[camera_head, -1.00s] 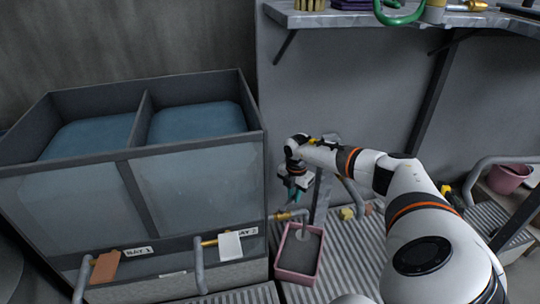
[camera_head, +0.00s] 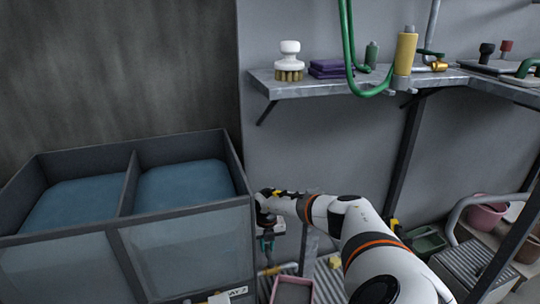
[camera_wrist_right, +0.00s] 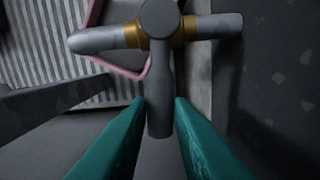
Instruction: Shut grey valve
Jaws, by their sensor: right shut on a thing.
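The grey valve (camera_wrist_right: 160,75) fills the middle of the right wrist view, with a round hub and a straight lever pointing toward the bottom of that picture. Brass collars and grey pipe stubs sit on both sides of the hub. My right gripper (camera_wrist_right: 158,104) has its teal fingers on either side of the lever's end, shut on it. In the head view my right gripper (camera_head: 267,242) points down beside the tank's right side, above a brass fitting (camera_head: 272,270); the valve itself is hard to make out there. My left gripper is not in view.
A two-bay tank of blue liquid (camera_head: 240,165) stands at left. A pink basin (camera_head: 291,280) sits below the gripper on slatted flooring. A wall shelf (camera_head: 320,86) above holds a brush, purple cloths and a yellow cylinder with a green hose. Pink buckets (camera_head: 487,215) stand at right.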

